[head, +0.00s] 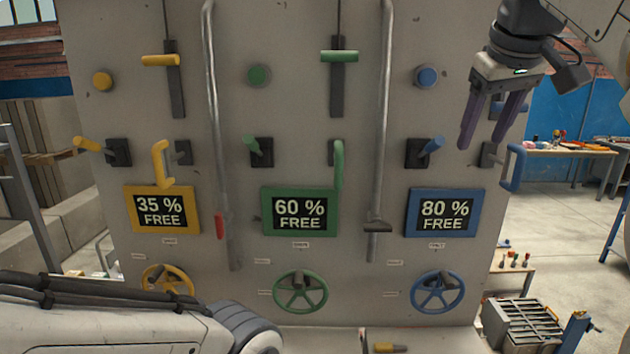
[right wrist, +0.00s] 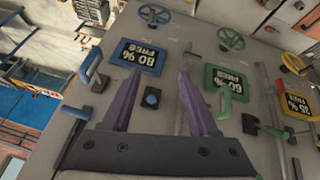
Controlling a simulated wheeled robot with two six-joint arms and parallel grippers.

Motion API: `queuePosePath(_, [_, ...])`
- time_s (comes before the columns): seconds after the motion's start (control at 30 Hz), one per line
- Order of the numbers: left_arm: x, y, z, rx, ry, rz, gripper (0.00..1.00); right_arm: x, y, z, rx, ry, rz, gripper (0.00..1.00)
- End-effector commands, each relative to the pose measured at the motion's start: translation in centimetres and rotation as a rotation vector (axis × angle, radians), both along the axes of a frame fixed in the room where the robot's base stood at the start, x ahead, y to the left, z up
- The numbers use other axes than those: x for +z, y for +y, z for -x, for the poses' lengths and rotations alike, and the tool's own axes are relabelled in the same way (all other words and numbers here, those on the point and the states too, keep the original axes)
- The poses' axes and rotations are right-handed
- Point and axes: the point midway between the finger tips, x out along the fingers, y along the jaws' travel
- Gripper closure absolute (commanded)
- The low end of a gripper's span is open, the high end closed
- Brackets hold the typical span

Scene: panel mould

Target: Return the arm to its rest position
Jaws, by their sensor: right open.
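My right gripper (head: 480,144) is in the upper right of the head view, in front of the panel's right edge, pointing down. Its two purple fingers are apart with nothing between them. In the right wrist view the open fingers (right wrist: 160,76) reach toward the panel face, which appears upside down. In the head view a white arm link of mine crosses the lower left; my left gripper is not in view.
The grey panel (head: 350,95) carries yellow, green and blue controls. Displays read 35 %, 60 % and 80 % free. A blue handle (head: 513,168) projects at the right edge below my right gripper. A workbench (head: 570,151) stands behind at right, with open floor before it.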

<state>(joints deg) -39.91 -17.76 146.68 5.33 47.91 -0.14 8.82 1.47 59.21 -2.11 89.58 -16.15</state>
Motion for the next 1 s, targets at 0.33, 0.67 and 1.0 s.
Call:
queuePosePath(0.33, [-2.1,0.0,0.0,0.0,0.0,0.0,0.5,-5.4,3.6,-0.3,0.069,0.043,-0.028,0.41])
queuePosePath(0.67, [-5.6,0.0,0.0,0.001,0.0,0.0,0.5,-15.0,9.8,0.8,0.181,0.124,-0.069,0.41])
queuePosePath(1.0, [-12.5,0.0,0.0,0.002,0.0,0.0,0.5,-35.1,19.5,9.5,0.378,0.304,-0.109,0.41])
